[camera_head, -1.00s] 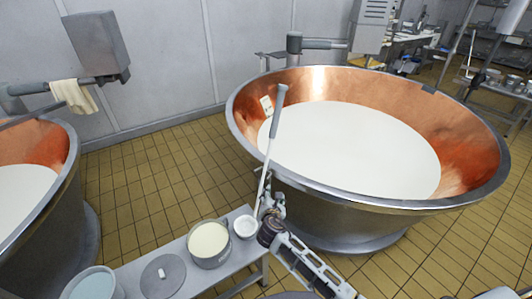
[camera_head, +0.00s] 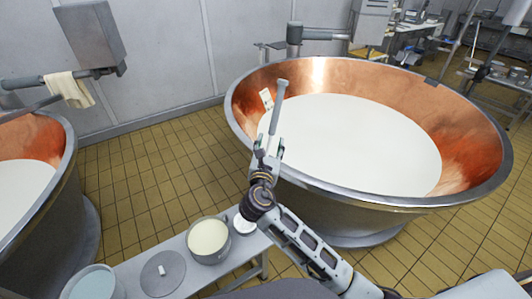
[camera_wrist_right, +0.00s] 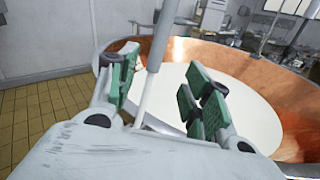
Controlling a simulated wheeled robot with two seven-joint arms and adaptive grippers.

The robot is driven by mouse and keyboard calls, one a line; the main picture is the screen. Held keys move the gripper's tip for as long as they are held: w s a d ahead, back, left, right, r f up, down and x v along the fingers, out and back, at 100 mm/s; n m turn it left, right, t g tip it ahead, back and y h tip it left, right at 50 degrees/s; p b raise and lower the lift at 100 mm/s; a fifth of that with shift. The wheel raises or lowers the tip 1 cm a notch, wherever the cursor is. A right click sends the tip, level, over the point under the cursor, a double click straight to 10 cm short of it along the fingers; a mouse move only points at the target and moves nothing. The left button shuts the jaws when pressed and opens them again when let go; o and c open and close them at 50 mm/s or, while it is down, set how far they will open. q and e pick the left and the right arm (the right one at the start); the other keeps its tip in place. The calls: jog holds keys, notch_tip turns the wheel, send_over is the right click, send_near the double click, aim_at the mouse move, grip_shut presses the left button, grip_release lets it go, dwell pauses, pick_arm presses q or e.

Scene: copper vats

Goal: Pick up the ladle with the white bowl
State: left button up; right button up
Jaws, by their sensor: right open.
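The ladle has a grey handle (camera_head: 278,105), a long thin white shaft and a white bowl (camera_head: 243,226). It leans upright, with its bowl low at the end of the bench and its handle in front of the near copper vat. The bowl is partly hidden behind my right arm. My right gripper (camera_head: 267,156) is open at the upper part of the ladle. In the right wrist view, the grey handle (camera_wrist_right: 160,38) and the white shaft (camera_wrist_right: 145,97) pass between the green-padded fingers of my right gripper (camera_wrist_right: 160,82). My left gripper is out of view.
A large copper vat (camera_head: 440,105) full of white liquid stands just beyond my right gripper. Another vat (camera_head: 62,185) is at the left. The grey bench (camera_head: 205,270) carries a pot (camera_head: 208,240), a lid (camera_head: 162,276) and a bucket (camera_head: 93,284). Tiled floor lies open between the vats.

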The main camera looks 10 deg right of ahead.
aim_at(274, 124)
jog(key=x, duration=0.8)
jog(key=shift+p, duration=0.3)
jog(key=shift+w+d, duration=0.1)
jog(key=shift+w, duration=0.2)
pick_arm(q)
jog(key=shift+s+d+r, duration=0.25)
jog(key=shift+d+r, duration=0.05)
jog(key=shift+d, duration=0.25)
pick_arm(e)
jog(key=shift+w, duration=0.1)
